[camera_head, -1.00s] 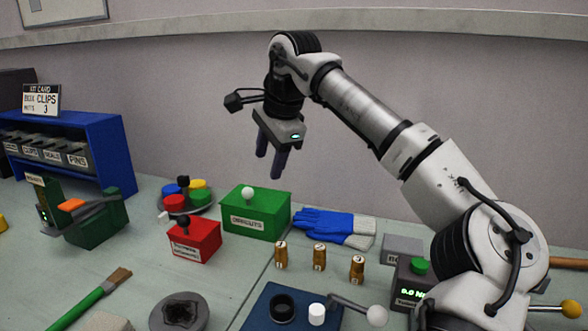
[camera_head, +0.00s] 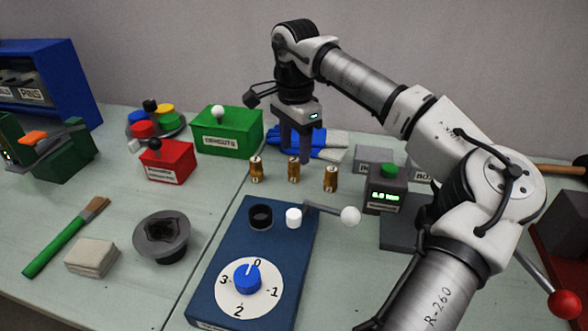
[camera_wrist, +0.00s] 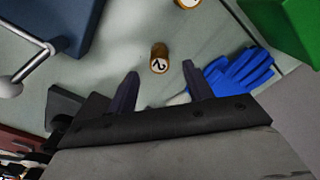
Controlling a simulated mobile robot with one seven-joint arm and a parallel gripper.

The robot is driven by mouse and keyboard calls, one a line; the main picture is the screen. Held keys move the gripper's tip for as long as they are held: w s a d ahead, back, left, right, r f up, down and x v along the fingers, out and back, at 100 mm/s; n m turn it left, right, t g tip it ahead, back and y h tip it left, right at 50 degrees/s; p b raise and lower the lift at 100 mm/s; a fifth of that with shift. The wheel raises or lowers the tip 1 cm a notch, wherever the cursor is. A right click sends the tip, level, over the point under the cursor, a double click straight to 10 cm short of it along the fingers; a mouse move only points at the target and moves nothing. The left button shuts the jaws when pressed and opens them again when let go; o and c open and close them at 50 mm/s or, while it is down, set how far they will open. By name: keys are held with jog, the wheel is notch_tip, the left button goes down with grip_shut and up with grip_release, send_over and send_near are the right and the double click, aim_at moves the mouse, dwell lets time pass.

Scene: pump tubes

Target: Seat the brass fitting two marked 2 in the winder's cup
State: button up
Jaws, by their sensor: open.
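Three small brass fittings stand upright in a row on the table: left (camera_head: 256,169), middle (camera_head: 293,169) and right (camera_head: 330,179). Their numbers are too small to read in the head view. In the wrist view the brass fitting marked 2 (camera_wrist: 159,57) stands just beyond my fingertips, between their lines; part of another brass fitting (camera_wrist: 187,3) shows at the top edge. My gripper (camera_head: 296,159) is open and empty, pointing down above and behind the row; its two fingers (camera_wrist: 160,72) are apart. The blue winder base (camera_head: 208,285) has an empty-looking black cup (camera_head: 260,216).
Blue gloves (camera_head: 325,140) lie behind the fittings. A green box (camera_head: 227,130) stands left, and a readout box (camera_head: 384,190) right. Table between row and base is clear.

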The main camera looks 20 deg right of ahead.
aim_at(294, 159)
notch_tip(294, 159, down, 5)
jog(key=shift+a+r, duration=0.15)
grip_shut()
